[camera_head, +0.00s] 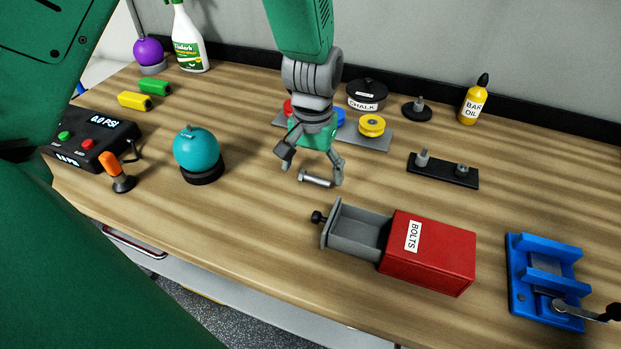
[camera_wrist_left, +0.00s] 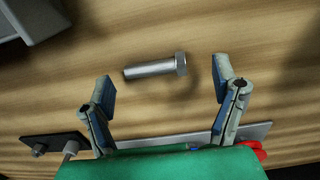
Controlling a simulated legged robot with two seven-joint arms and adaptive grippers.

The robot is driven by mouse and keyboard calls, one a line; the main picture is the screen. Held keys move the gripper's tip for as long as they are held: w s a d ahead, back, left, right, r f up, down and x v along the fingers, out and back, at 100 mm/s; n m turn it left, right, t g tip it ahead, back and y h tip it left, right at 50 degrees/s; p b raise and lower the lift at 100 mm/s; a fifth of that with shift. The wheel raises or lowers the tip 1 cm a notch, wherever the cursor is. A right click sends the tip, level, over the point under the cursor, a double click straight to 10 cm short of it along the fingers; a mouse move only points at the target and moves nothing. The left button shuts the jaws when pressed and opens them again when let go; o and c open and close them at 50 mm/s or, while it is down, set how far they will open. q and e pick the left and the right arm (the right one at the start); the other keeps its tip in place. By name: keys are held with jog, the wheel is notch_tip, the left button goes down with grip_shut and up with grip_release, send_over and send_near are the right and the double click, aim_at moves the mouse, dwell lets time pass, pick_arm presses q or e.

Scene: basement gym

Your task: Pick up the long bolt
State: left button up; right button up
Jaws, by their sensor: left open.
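The long bolt (camera_head: 316,179) is a silver-grey hex-head bolt lying on its side on the wooden bench. It also shows in the left wrist view (camera_wrist_left: 152,69), its head to the right. My left gripper (camera_head: 312,164) points down at the bolt with its fingers spread. In the left wrist view the open fingers (camera_wrist_left: 163,92) stand to either side of the bolt's length, and the bolt lies a little beyond the fingertips, apart from them. Nothing is between the fingers. My right gripper is not in view.
A red box labelled BOLTS (camera_head: 430,249) with its grey drawer (camera_head: 355,229) pulled out stands just in front. A black plate with pegs (camera_head: 443,171) lies to the right, a grey tray with coloured discs (camera_head: 374,139) behind. A teal ball (camera_head: 196,149) stands left, a blue vise (camera_head: 545,279) far right.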

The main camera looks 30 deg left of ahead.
pick_arm(q)
jog(key=shift+w+d+f, duration=0.1)
jog(key=shift+d+f, duration=0.1)
jog(key=shift+f, duration=0.25)
jog(key=shift+w+d+f, duration=0.1)
jog(key=shift+d+f, duration=0.1)
jog(key=shift+f, duration=0.2)
jog(key=shift+s+d+r, duration=0.1)
jog(key=shift+d, duration=0.05)
jog(key=shift+a, duration=0.35)
jog(key=c, duration=1.3)
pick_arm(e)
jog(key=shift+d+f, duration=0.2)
